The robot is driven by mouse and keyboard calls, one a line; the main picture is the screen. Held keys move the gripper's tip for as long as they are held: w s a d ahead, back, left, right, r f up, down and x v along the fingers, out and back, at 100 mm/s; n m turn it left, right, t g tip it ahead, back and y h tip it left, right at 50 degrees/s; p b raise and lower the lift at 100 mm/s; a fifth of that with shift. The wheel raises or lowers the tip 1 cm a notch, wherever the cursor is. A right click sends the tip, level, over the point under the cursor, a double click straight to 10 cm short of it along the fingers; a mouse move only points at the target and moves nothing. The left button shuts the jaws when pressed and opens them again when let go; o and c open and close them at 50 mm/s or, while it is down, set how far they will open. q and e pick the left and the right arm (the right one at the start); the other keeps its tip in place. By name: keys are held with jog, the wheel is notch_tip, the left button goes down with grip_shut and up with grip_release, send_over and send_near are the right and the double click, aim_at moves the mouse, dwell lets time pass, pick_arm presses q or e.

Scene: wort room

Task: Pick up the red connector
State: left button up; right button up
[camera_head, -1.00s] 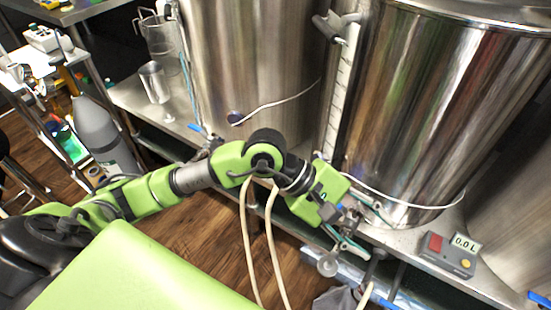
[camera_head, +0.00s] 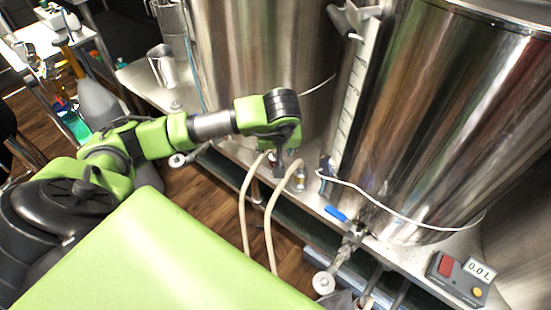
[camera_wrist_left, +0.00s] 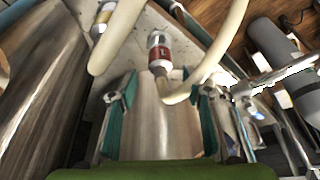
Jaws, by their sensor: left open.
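The red connector (camera_wrist_left: 159,52) shows in the left wrist view, with a clear end and a dark red band marked with a letter. A cream hose (camera_wrist_left: 205,80) leaves its near end. My left gripper (camera_wrist_left: 162,97) is open, its two teal fingers spread with the connector ahead, between and beyond the fingertips, apart from them. In the head view my left gripper (camera_head: 288,165) points down at the shelf edge by the hoses, and I cannot make out the red connector there.
A yellow-banded connector (camera_wrist_left: 103,16) on another hose lies left of the red one. Large steel kettles (camera_head: 440,120) stand on the metal shelf. A blue-handled valve (camera_head: 336,213) and a grey box reading 0.0 L (camera_head: 461,276) are to the right.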

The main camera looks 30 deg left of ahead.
aim_at(276, 153)
pick_arm(q)
jog(key=x, duration=0.4)
jog(key=shift+w+a+f, duration=0.1)
jog(key=shift+a+f, duration=0.1)
jog(key=shift+f, duration=0.15)
jog(key=shift+w+a+f, duration=0.1)
jog(key=shift+w+f, duration=0.1)
jog(key=shift+f, duration=0.15)
jog(key=c, duration=1)
grip_shut()
pick_arm(e)
jog(key=shift+w+r, duration=0.45)
jog(key=shift+r, duration=0.4)
